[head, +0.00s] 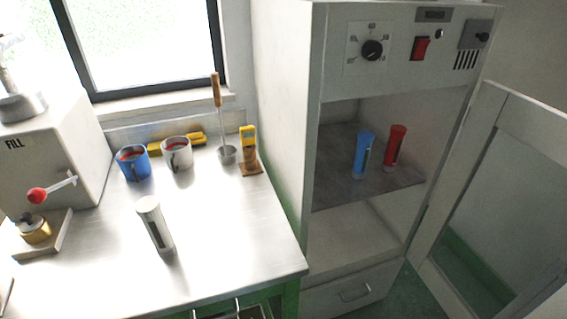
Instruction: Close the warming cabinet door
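The warming cabinet (280,130) is a tall pale unit right of the bench, with a control panel on top. Its door (437,165) is pale-framed with a glass pane. The door stands swung open to the right, and its lower and right parts run out of the picture. Inside, a blue cylinder (364,155) and a red cylinder (395,147) stand upright on the grey shelf (335,193). Neither of my grippers shows in the head view.
A metal bench (215,235) at left holds a white cylinder (154,223), a blue mug (133,165), a white mug (177,154), a ladle (227,155) and a yellow tool (248,140). A FILL machine (50,145) stands far left. A drawer (345,295) sits under the cabinet opening.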

